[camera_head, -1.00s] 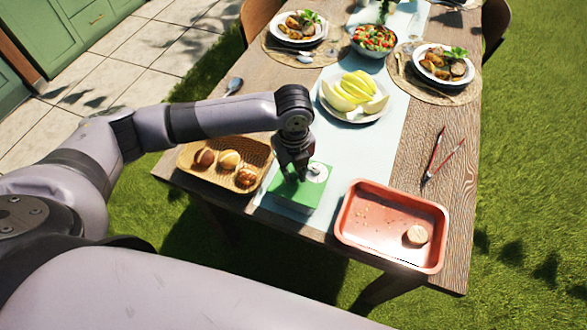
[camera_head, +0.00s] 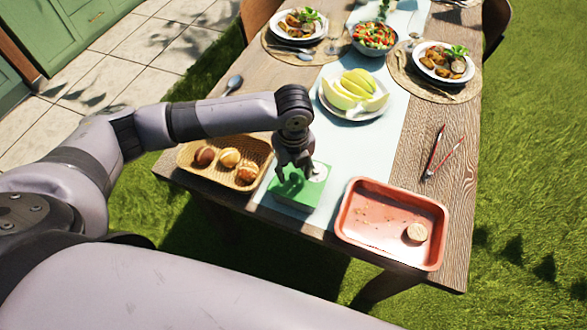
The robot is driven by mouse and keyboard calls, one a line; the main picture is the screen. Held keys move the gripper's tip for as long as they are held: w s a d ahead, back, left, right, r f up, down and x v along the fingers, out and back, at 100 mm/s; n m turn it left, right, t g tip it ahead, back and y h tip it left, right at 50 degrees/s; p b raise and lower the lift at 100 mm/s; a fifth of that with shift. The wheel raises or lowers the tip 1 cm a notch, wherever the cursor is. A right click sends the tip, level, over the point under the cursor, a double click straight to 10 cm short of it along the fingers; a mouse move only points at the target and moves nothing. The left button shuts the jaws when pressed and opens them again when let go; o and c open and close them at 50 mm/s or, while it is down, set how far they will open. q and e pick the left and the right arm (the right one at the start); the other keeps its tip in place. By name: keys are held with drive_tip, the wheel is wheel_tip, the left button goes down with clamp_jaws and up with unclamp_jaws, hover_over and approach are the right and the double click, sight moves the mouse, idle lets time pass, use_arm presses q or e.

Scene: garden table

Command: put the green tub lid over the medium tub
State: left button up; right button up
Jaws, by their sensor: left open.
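The green tub lid (camera_head: 300,196) lies flat, green side up, on the pale runner near the table's front edge. A pale round patch shows at its far right corner. A shallow side shows below its front edge, but I cannot clearly make out the medium tub under it. My left gripper (camera_head: 294,175) points down just over the lid's far part, with its fingers spread open. The fingers hide part of the lid, and I cannot tell whether they touch it. My right gripper is not in view.
A wicker basket (camera_head: 262,152) with several bread rolls stands left of the lid. A red tray (camera_head: 380,234) with a round piece is at right. A melon plate (camera_head: 352,112) is behind. Red-handled tongs (camera_head: 437,158) lie at right on bare wood.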

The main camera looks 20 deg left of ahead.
use_arm(q)
drive_tip(key=shift+r, duration=0.1)
wheel_tip(320, 180, up, 12)
idle(0.5)
idle(0.4)
